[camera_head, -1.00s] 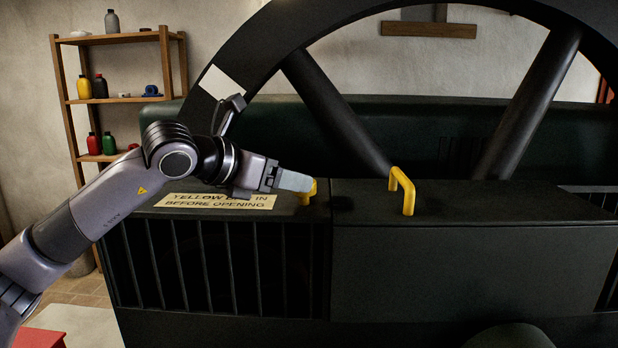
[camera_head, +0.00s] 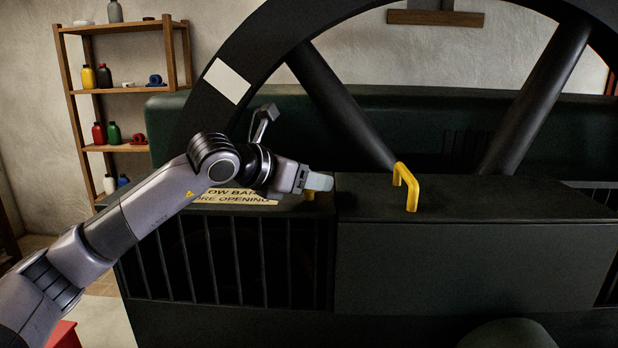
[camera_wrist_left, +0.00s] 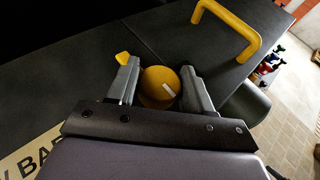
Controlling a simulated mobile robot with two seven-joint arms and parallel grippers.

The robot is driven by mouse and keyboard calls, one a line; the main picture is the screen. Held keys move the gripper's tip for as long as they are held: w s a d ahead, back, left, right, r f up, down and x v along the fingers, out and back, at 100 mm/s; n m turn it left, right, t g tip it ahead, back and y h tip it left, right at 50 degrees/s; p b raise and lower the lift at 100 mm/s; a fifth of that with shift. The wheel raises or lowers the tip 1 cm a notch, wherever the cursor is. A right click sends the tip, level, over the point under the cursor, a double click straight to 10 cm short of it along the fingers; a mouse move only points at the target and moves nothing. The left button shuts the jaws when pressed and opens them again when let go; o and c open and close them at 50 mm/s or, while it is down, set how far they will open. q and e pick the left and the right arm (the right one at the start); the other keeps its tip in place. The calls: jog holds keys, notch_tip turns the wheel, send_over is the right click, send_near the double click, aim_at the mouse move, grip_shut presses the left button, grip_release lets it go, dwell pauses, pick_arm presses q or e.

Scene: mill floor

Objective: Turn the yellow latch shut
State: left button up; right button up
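The yellow latch (camera_head: 310,196) sits on top of the dark machine housing, left of the seam, mostly hidden behind my left gripper (camera_head: 318,182) in the head view. In the left wrist view its round yellow knob (camera_wrist_left: 155,92) carries a white mark and lies between the fingers of my left gripper (camera_wrist_left: 160,85). A small yellow tip (camera_wrist_left: 123,58) shows beyond the left finger. The fingers stand apart on both sides of the knob; I cannot tell whether they touch it. My right gripper is not in view.
A yellow handle (camera_head: 411,188) stands on the cover (camera_head: 470,197) right of the latch; it also shows in the left wrist view (camera_wrist_left: 232,32). A label (camera_head: 240,196) lies left of the latch, partly behind my arm. A large dark wheel (camera_head: 335,105) rises behind.

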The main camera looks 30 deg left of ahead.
pick_arm(q)
jog(key=shift+m+h, duration=0.3)
jog(key=shift+h, duration=0.1)
jog(key=m+g+h, duration=0.1)
jog(key=m+h, duration=0.1)
jog(key=shift+r+m+h+p, duration=0.15)
jog(key=shift+m+h+p, duration=0.15)
jog(key=shift+h+p, duration=0.1)
jog(key=m+g+h+p, duration=0.1)
jog(key=m+g+h, duration=0.3)
jog(key=m, duration=0.1)
jog(key=m+g+h, duration=0.2)
jog(key=m+g, duration=0.1)
jog(key=g, duration=0.1)
jog(key=shift+m+p, duration=0.3)
jog(key=shift+p, duration=0.05)
jog(key=shift+m+g+h, duration=0.3)
jog(key=shift+m+g, duration=0.5)
jog(key=shift+g, duration=0.1)
jog(key=shift+m+g, duration=0.8)
jog(key=shift+g, duration=0.2)
jog(key=o, duration=1)
jog(key=shift+c, duration=0.2)
